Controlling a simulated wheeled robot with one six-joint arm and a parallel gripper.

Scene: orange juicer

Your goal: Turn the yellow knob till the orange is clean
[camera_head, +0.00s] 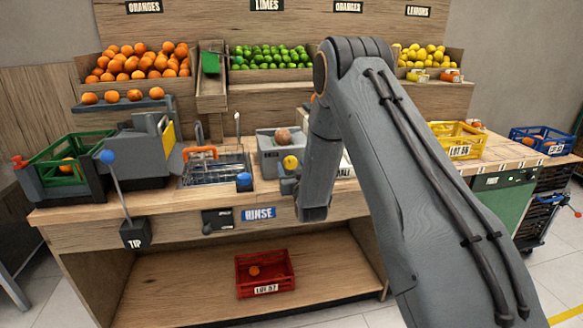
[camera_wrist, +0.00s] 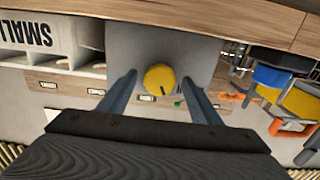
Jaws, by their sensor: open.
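The yellow knob (camera_head: 290,163) is on the front of a grey box (camera_head: 268,157) on the counter. A brownish, dull orange (camera_head: 283,135) sits on top of this box; its skin looks patchy, and it is too small to tell how clean it is. In the wrist view the round yellow knob (camera_wrist: 159,79), with a dark mark on its face, lies between the fingers of my gripper (camera_wrist: 158,76). The fingers are spread, one on each side of the knob, with a visible gap to it. The orange does not show in the wrist view.
Left of the box are a sink basin (camera_head: 215,170) with an orange tap and a blue knob (camera_head: 244,179). A RINSE label (camera_head: 258,213) is on the counter front. A green crate (camera_head: 70,165) stands far left, a yellow crate (camera_head: 458,139) at right. My arm hides part of the counter.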

